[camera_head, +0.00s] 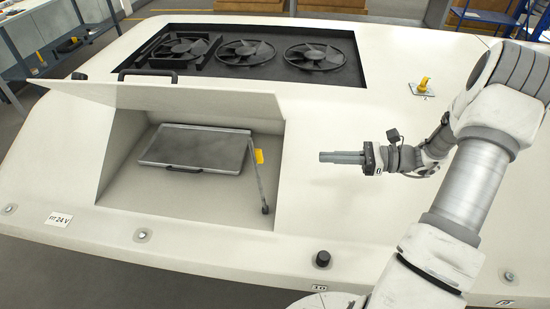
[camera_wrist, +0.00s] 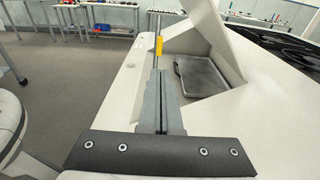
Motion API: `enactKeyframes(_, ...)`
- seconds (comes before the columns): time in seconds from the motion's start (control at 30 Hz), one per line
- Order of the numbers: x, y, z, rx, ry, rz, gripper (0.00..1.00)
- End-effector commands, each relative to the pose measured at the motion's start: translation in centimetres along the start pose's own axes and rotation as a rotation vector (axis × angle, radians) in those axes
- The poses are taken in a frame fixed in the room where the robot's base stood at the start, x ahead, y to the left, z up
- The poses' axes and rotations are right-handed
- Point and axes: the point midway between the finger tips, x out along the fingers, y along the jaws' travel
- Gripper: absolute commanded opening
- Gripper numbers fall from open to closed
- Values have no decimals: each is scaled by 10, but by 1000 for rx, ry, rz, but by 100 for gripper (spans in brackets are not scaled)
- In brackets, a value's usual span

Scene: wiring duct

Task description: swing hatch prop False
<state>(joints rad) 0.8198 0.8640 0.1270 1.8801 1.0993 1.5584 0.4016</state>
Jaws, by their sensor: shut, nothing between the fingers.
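The hatch lid (camera_head: 200,97) is raised over an open recess in the white housing, with a black handle (camera_head: 147,75) on its edge. The prop is a thin grey rod (camera_head: 260,183) at the recess's right side, with a yellow tag or grip (camera_head: 258,156) near its upper end and its foot at the front right. The yellow part (camera_wrist: 159,45) also shows in the wrist view, beyond my fingertips. I cannot tell whether the rod touches the lid. My gripper (camera_head: 322,157) is shut and empty, right of the recess and apart from the rod; its fingers also show in the wrist view (camera_wrist: 162,78).
A grey panel with a handle (camera_head: 195,148) lies inside the recess. Several fans (camera_head: 245,52) sit in a black opening behind. A yellow-handled switch (camera_head: 424,83) is at the back right, a black knob (camera_head: 323,258) at the front. The housing's top around my gripper is clear.

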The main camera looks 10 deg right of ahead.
Motion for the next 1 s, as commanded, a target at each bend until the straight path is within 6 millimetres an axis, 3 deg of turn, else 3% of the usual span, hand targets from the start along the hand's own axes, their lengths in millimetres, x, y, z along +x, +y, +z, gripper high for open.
enactKeyframes(0.37, 9, 0, 1, 1, 1, 2, 0)
enactKeyframes(1.0, 126, 1, 0, 2, 2, 3, 0)
